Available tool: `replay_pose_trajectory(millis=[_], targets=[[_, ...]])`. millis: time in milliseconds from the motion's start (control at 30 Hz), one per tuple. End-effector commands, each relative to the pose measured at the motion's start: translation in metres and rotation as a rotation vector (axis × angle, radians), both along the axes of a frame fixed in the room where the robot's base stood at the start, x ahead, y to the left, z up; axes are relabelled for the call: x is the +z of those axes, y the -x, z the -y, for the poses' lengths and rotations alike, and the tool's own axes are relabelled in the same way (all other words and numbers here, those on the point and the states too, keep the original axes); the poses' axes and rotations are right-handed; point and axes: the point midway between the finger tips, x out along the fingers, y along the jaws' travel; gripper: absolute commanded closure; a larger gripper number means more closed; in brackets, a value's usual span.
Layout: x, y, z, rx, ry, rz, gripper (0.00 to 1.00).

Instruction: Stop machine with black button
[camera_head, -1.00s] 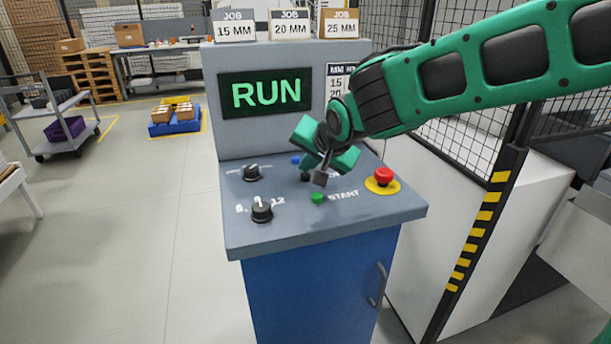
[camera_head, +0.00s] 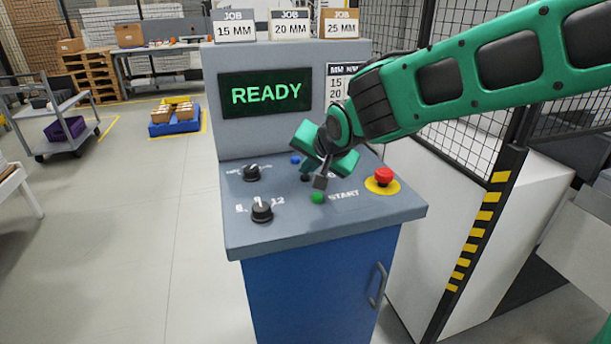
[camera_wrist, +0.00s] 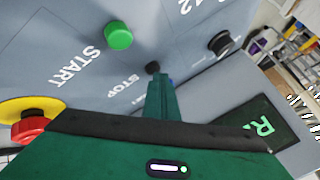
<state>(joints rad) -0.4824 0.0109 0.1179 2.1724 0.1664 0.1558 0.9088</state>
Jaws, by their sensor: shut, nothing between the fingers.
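The black stop button (camera_wrist: 153,67) shows in the wrist view beside the word STOP, just beyond my gripper's tip. In the head view the black button (camera_head: 305,177) is small and partly hidden behind my gripper. My gripper (camera_head: 320,181) is shut and empty, pointing down over the panel close to the black button. Whether it touches the button I cannot tell. The display (camera_head: 265,94) on the upright panel reads READY in green letters.
The green START button (camera_head: 317,197) is just in front of my gripper. The red emergency button (camera_head: 384,174) on its yellow base is to the right. A blue button (camera_head: 295,160) is behind, and two black knobs (camera_head: 262,210) (camera_head: 251,172) are to the left.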

Motion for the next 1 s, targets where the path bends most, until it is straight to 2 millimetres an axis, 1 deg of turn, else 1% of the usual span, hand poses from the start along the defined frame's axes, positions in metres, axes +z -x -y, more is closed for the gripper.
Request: replay_pose_trajectory(millis=[167,533,867,1000], targets=[[0.0,0.0,0.0,0.0,0.001,-0.001,1.0],[0.016,0.0,0.0,0.0,0.001,-0.001,1.0],[0.017,0.0,0.0,0.0,0.001,-0.001,1.0],[0.024,0.0,0.0,0.0,-0.001,0.001,1.0]])
